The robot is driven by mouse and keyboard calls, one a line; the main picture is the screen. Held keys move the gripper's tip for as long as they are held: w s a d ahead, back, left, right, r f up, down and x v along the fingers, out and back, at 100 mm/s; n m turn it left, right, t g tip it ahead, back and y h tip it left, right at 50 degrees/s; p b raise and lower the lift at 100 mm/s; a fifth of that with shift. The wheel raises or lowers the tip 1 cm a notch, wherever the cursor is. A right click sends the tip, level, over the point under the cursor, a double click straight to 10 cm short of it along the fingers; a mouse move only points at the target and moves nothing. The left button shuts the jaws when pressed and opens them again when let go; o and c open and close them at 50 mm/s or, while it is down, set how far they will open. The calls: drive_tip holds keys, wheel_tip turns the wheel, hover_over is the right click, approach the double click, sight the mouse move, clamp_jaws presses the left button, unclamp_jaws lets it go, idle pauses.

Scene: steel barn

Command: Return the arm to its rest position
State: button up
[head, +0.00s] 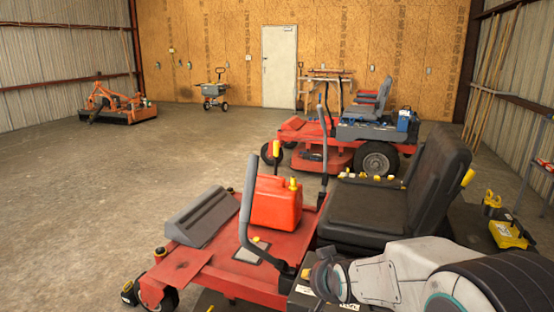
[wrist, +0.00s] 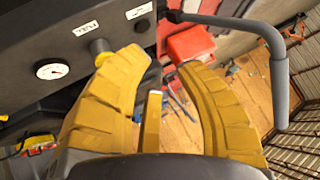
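My arm (head: 390,275) reaches in from the lower right of the head view, low beside the red mower's black seat (head: 375,205). My gripper (wrist: 147,62) shows in the wrist view with two thick yellow fingers spread apart. The gap between the fingertips holds nothing that I can see. A short yellow piece stands between the fingers lower down; I cannot tell what it is. The left finger is in front of a dark panel (wrist: 45,45) with a round gauge (wrist: 52,69) and a small knob (wrist: 100,46); contact is unclear. In the head view the fingers cannot be made out.
The near red mower (head: 240,268) carries a red fuel can (head: 277,203) and an upright grey lever (head: 248,205). The lever also shows close by in the wrist view (wrist: 279,80). A second mower (head: 320,150) stands behind. Open concrete floor (head: 120,180) lies to the left.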

drive_tip(key=s+d+r+n+g+p, duration=0.1)
drive_tip(key=s+r+p, duration=0.3)
drive_tip(key=s, duration=0.6)
drive_tip(key=s+d+r+n+g+h+p, duration=0.1)
drive_tip(key=s+d+r+g+p, duration=0.2)
drive_tip(key=s+r, duration=0.3)
drive_tip(key=s+d+r+g+p, duration=0.1)
drive_tip(key=s+d+r+p, duration=0.2)
drive_tip(key=s, duration=1.1)
wheel_tip(320, 180, up, 2)
drive_tip(key=shift+s+d+r+n+g+p, duration=0.2)
drive_tip(key=shift+d+n+g+p, duration=0.2)
drive_tip(key=shift+p, duration=0.7)
drive_tip(key=shift+o, duration=0.3)
